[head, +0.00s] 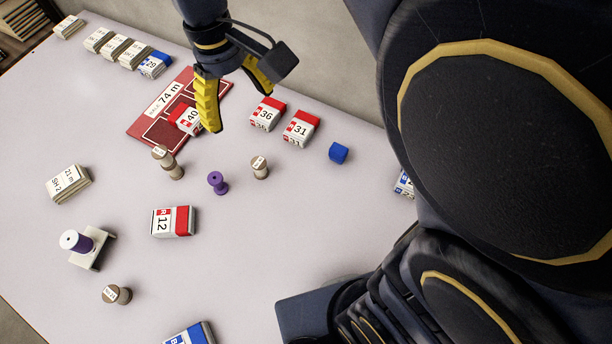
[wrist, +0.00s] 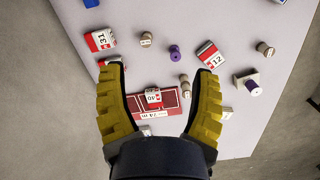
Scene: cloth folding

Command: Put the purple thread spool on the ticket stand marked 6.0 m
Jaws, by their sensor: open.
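A small purple spool-shaped piece (head: 217,183) stands on the table, also in the wrist view (wrist: 175,52). A larger purple cylinder with a white end (head: 76,241) rests on a white stand (head: 94,256) at the left. I cannot tell for sure which of the two is the thread spool. Small brown stands with pale labels are at the centre (head: 259,166), centre left (head: 160,152) and lower left (head: 115,294); I cannot read 6.0 m on any. My gripper (head: 241,108) is open and empty, raised over the red mat's side, apart from both purple pieces; its yellow fingers show in the wrist view (wrist: 160,72).
A red mat (head: 140,130) marked 74 m carries a box numbered 40 (head: 188,121). Boxes numbered 36 (head: 267,114), 31 (head: 301,128) and 12 (head: 172,221) and a blue block (head: 339,153) lie around. A pale stack (head: 69,184) is at left.

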